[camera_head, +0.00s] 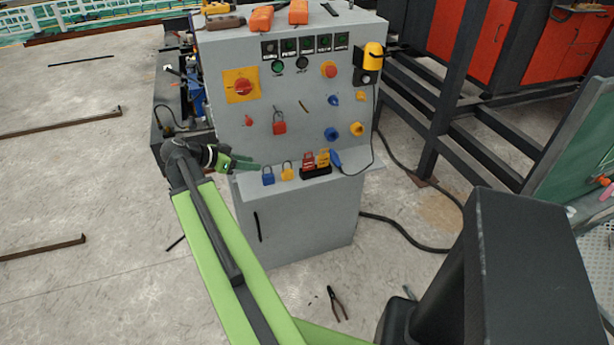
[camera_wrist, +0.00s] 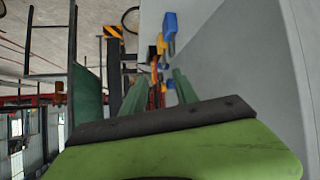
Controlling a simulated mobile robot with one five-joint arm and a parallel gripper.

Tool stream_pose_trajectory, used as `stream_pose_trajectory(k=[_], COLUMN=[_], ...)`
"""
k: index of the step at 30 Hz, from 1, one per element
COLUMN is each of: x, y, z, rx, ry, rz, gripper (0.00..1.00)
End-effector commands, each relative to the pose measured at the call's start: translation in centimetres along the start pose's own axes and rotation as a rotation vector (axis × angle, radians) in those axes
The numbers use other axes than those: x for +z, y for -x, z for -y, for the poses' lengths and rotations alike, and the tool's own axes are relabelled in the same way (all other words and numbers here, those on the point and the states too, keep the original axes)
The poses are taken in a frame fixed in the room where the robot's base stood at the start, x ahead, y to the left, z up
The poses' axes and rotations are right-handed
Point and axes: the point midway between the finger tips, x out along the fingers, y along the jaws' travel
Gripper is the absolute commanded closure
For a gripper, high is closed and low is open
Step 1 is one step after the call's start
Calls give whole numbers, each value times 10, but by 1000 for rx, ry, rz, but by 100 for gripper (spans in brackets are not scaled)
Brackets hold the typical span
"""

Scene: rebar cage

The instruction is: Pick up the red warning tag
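A red tag (camera_head: 308,161) stands in a small black holder (camera_head: 316,172) on the grey cabinet's ledge, beside an orange-and-yellow tag (camera_head: 323,158). I cannot read either one. My gripper (camera_head: 257,167) is left of the holder, close to the cabinet face, pointing right along the ledge. A blue padlock (camera_head: 268,176) and a yellow padlock (camera_head: 287,171) lie between it and the tags. In the wrist view, the two green fingers (camera_wrist: 160,82) are apart with nothing held. Small red and orange items (camera_wrist: 160,46) show beyond them, too small to tell apart.
The cabinet (camera_head: 300,222) carries knobs and a hanging red padlock (camera_head: 280,126). A blue-ended item (camera_head: 336,159) with a black cable is right of the holder. Dark steel framing (camera_head: 435,130) stands at right. Pliers (camera_head: 337,303) lie on the floor.

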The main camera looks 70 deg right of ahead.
Motion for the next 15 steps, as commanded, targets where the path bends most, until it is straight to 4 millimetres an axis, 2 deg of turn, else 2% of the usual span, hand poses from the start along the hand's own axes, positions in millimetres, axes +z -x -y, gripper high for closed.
stream_pose_trajectory(k=[1, 4, 9, 15], x=[-14, -31, -32, -32], y=[-19, -31, -39, -88], z=[-5, -12, -13, -16], rx=[29, 53, 54, 55], ry=[-73, -152, -162, -162], rz=[-38, -82, -87, -86], gripper=[65, 65, 65, 65])
